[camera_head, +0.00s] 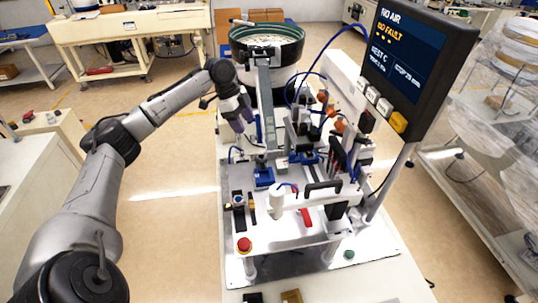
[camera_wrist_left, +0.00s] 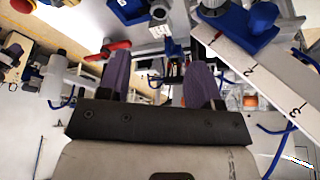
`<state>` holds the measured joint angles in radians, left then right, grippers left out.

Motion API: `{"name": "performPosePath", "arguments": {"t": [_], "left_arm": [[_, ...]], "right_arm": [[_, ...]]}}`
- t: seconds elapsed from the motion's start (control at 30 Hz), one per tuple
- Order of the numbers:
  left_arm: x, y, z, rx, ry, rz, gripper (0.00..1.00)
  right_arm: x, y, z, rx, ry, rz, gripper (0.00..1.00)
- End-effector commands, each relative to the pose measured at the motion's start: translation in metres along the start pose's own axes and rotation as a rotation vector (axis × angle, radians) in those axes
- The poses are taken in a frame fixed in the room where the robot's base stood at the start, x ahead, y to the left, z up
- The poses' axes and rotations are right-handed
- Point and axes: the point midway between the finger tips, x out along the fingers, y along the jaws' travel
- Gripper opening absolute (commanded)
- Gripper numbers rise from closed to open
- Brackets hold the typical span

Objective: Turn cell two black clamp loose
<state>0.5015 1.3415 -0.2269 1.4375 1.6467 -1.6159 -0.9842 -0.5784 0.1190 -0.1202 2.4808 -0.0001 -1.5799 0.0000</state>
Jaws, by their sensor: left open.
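My left gripper (camera_head: 243,125) hangs above the left side of the feeder machine in the head view, close to the grey linear track (camera_head: 265,105). In the left wrist view its two purple fingers (camera_wrist_left: 159,85) stand apart with nothing between them. Black upright clamp-like handles (camera_head: 338,155) stand right of the gripper, apart from it. I cannot tell which one belongs to cell two. A white strip (camera_wrist_left: 250,68) with the numbers 2 and 3 shows in the left wrist view. My right gripper is not in view.
A green-rimmed bowl feeder (camera_head: 266,40) stands behind. A monitor (camera_head: 417,55) reading NO AIR rises at right. A red handle (camera_head: 305,217), a black bar handle (camera_head: 324,187) and a red button (camera_head: 244,244) are at the front. Blue hoses arch over the fixtures.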

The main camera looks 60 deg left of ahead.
Motion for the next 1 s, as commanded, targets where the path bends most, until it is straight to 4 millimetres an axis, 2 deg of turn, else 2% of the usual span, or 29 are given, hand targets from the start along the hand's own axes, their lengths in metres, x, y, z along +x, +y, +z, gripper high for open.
{"name": "performPosePath", "arguments": {"t": [0.17, 0.5, 0.7, 1.0], "left_arm": [[0.012, -0.001, 0.002, 0.002, 0.017, 0.006, 0.59], [0.074, 0.000, 0.000, 0.003, 0.018, 0.006, 0.59], [0.105, 0.000, 0.000, 0.002, 0.017, 0.006, 0.59], [0.129, 0.000, -0.001, 0.002, 0.017, 0.004, 0.59]], "right_arm": [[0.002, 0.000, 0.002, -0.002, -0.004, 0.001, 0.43], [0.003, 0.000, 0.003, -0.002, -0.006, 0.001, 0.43], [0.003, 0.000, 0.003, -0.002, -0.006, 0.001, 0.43], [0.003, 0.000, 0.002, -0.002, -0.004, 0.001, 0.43]]}}
